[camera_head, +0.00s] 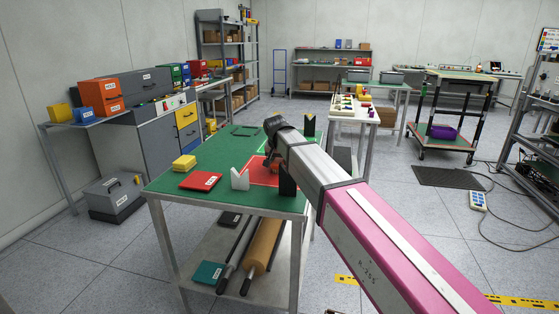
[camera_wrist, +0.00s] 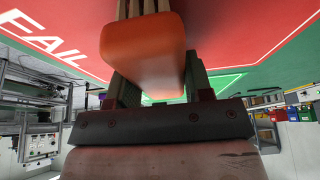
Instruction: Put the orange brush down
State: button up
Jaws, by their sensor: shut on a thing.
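The orange brush (camera_wrist: 143,45) fills the upper middle of the wrist view, its block between my two fingers. My gripper (camera_wrist: 158,82) is shut on it. Behind the brush is a red field (camera_wrist: 262,30) with the white word FAIL, bordered by green; the wrist picture appears upside down. In the head view the red field (camera_head: 262,173) lies on the green-topped table (camera_head: 222,155), under my arm's end. My arm hides much of the brush and gripper there. I cannot tell whether the brush touches the table.
On the same table are a yellow block (camera_head: 184,164), a red labelled case (camera_head: 201,181), a white angled block (camera_head: 240,180) and a dark upright block (camera_head: 287,181) close to my arm. The lower shelf holds rolls (camera_head: 263,245). The table's left front is partly clear.

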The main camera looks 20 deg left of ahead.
jog(key=shift+f, duration=0.15)
jog(key=o, duration=0.9)
jog(key=v, duration=1.1)
jog(key=shift+a, duration=0.25)
jog(key=shift+w, duration=0.15)
